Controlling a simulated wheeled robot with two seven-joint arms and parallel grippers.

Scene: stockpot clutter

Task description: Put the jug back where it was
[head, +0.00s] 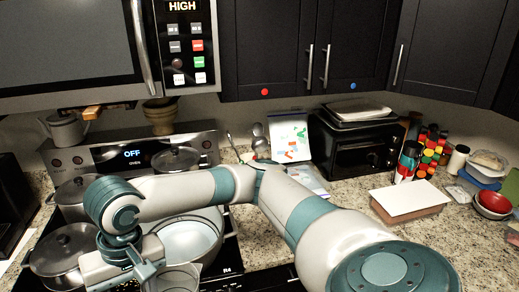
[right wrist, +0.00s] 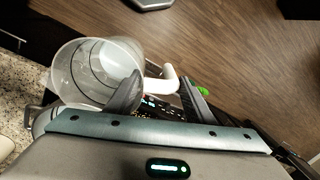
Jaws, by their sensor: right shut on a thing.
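The jug (right wrist: 85,75) is a translucent, whitish vessel with a white handle (right wrist: 168,78), tilted in the right wrist view. My right gripper (right wrist: 155,90) is shut on its handle, with one finger on each side. In the head view my right gripper (head: 138,272) is at the lower left, over the front of the stove. The jug's pale rim (head: 180,276) shows just right of it, in front of the big open pot (head: 190,238); the rest of the jug is cut off by the frame. My left gripper is not in view.
Lidded pots (head: 62,250) stand on the stove around my arm. A grey kettle (head: 64,130) and a wooden mortar (head: 161,115) are behind it. A toaster oven (head: 355,145), a box (head: 409,200), bottles and bowls (head: 492,203) stand on the right counter. Some counter between them is bare.

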